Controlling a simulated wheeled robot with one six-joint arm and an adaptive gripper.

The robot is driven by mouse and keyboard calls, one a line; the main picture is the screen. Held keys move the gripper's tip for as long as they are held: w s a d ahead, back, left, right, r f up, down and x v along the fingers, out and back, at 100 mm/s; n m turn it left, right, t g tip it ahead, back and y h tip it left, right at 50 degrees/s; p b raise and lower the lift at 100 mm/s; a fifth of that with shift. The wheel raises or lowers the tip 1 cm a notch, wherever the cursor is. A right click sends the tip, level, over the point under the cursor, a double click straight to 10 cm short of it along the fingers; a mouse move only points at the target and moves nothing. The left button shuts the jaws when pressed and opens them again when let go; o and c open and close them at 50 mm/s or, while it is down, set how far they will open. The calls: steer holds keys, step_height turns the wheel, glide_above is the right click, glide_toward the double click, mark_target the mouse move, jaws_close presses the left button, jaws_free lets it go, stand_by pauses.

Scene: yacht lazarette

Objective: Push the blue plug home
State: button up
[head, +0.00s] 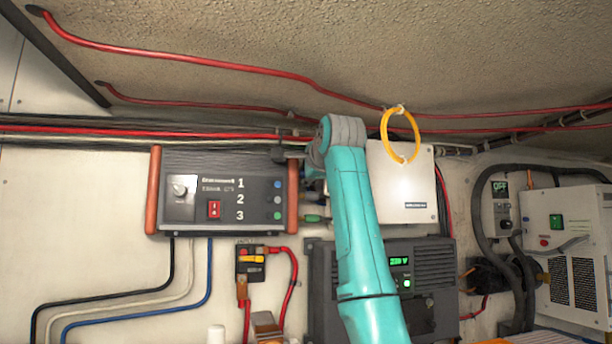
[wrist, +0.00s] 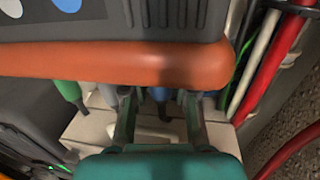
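The panel box (head: 222,165) has orange side rails, a knob, a red switch and rows 1, 2 and 3, marked blue, pale and green. My gripper (head: 288,156) is at its upper right edge in the head view. In the wrist view my gripper (wrist: 158,100) has its fingers apart, beyond the orange rail (wrist: 120,64). A dark bluish plug (wrist: 160,95), apparently the blue one, sits between the fingers with gaps on both sides. The rail hides its front end, so its depth cannot be told. A green plug (head: 315,219) is at row 3; it also shows in the wrist view (wrist: 68,91).
A white box (head: 405,185) with a yellow ring (head: 401,135) stands behind my arm. A dark unit with a green display (head: 325,285) is below. Red cables (head: 230,68) run above; in the wrist view a red cable (wrist: 268,65) passes close on the right.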

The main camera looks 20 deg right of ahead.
jaws_close()
steer(key=shift+a, duration=0.5)
steer(key=o, duration=0.6)
jaws_free()
steer(key=shift+o, duration=0.2)
steer(key=shift+s, duration=0.1)
steer(key=s+r, duration=0.1)
steer(key=s, duration=1)
steer(key=shift+s+r, duration=0.35)
steer(key=shift+r, duration=0.05)
